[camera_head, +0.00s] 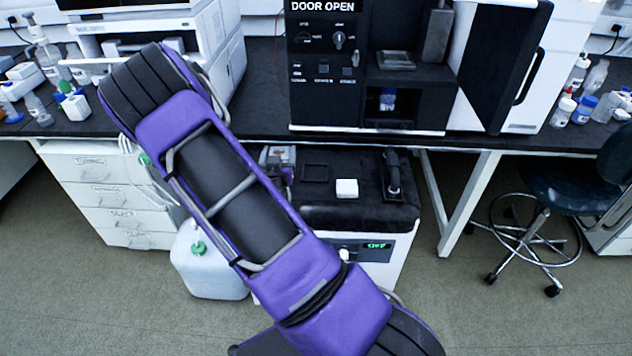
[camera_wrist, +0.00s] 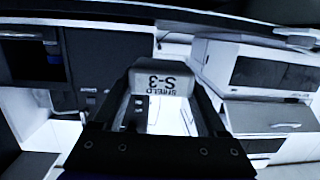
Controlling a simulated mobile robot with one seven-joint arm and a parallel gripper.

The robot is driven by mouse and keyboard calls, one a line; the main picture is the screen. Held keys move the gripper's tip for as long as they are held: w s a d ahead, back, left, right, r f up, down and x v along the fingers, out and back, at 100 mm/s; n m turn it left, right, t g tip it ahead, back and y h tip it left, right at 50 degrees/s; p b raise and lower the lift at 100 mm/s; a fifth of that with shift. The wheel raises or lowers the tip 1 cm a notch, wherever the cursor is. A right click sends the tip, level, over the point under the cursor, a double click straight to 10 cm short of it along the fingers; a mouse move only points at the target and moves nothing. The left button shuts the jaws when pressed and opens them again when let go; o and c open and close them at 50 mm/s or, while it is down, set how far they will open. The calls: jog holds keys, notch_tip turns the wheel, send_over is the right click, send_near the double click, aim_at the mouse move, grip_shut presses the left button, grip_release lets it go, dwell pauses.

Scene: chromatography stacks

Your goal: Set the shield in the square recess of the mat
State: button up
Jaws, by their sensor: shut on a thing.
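The shield (camera_wrist: 160,80) is a grey block lettered "SHIELD S-3", upside down in the wrist view. My gripper (camera_wrist: 160,100) is shut on it, with a dark finger along each side. In the head view the black mat (camera_head: 345,215) lies on top of a low white unit. A dark square outline (camera_head: 317,172), seemingly the square recess, shows near the mat's back left and looks empty. I cannot tell the shield's height above the mat.
A small white block (camera_head: 347,188) sits on the mat right of the square outline. A black handle-like piece (camera_head: 393,175) stands at the mat's right. The bench edge and black "DOOR OPEN" instrument (camera_head: 330,75) are behind. A white jug (camera_head: 207,265) stands on the floor left.

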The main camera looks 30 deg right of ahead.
jog(key=shift+m+g+h, duration=0.3)
jog(key=f, duration=0.3)
jog(key=d+f+b, duration=0.1)
jog(key=f, duration=0.2)
jog(key=shift+d, duration=0.2)
jog(key=shift+f+b, duration=0.35)
jog(key=shift+f, duration=1.95)
jog(key=o, duration=1.1)
jog(key=shift+f, duration=0.2)
jog(key=o, duration=0.4)
jog(key=shift+r, duration=0.15)
